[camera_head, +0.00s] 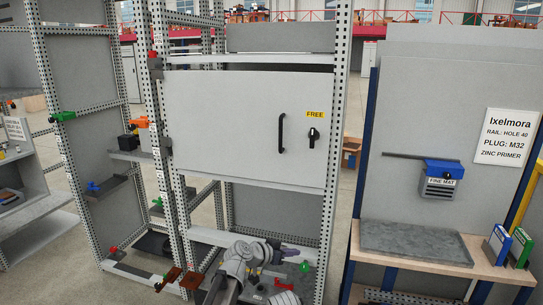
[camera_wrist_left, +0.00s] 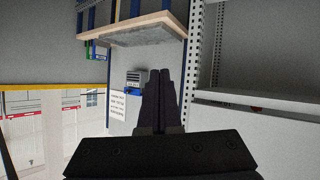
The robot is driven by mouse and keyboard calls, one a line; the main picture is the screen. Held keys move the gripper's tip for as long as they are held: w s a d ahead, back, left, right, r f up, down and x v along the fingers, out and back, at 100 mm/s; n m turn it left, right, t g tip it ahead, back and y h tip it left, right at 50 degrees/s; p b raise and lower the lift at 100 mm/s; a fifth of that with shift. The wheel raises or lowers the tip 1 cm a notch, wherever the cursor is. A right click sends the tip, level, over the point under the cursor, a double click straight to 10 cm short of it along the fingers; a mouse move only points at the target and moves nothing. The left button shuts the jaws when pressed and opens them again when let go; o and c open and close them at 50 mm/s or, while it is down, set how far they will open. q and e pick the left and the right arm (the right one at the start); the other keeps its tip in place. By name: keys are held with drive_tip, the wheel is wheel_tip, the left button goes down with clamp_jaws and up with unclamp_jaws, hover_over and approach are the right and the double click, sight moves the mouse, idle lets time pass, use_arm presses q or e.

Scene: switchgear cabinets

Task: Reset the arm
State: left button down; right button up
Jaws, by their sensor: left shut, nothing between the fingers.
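My left arm (camera_head: 240,266) rises from the bottom middle of the head view, in front of the lower part of the cabinet frame. My left gripper (camera_head: 292,252) is small and partly hard to make out there, pointing to the right. In the left wrist view the two dark fingers of the left gripper (camera_wrist_left: 162,88) lie together, shut and empty, apart from anything behind them. My right gripper does not show in either view.
A closed grey cabinet door (camera_head: 225,130) with a black handle (camera_head: 282,133) stands behind the arm. Perforated uprights (camera_head: 335,170) flank the cabinet.

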use_arm(q)
drive_tip(key=s+a+f+n+g+y, duration=0.4)
drive_tip(key=s+a+f+y, duration=0.15)
drive_tip(key=s+a, duration=0.7)
drive_tip(key=s+a+f+n+g+y, duration=0.3)
drive_tip(key=s+a+f+n+y, duration=0.25)
drive_tip(key=s+a, duration=0.65)
drive_tip(key=s+d+r+m+p, duration=0.1)
drive_tip(key=s+d+m, duration=0.1)
drive_tip(key=d, duration=0.3)
drive_tip(key=s+d+r+m+g+p, duration=0.1)
drive_tip(key=s+d+m+p, duration=0.1)
drive_tip(key=d, duration=0.3)
drive_tip(key=shift+s+r+m, duration=0.2)
drive_tip(key=shift+r+m, duration=0.1)
drive_tip(key=shift+m, duration=0.15)
drive_tip(key=shift+d, duration=0.1)
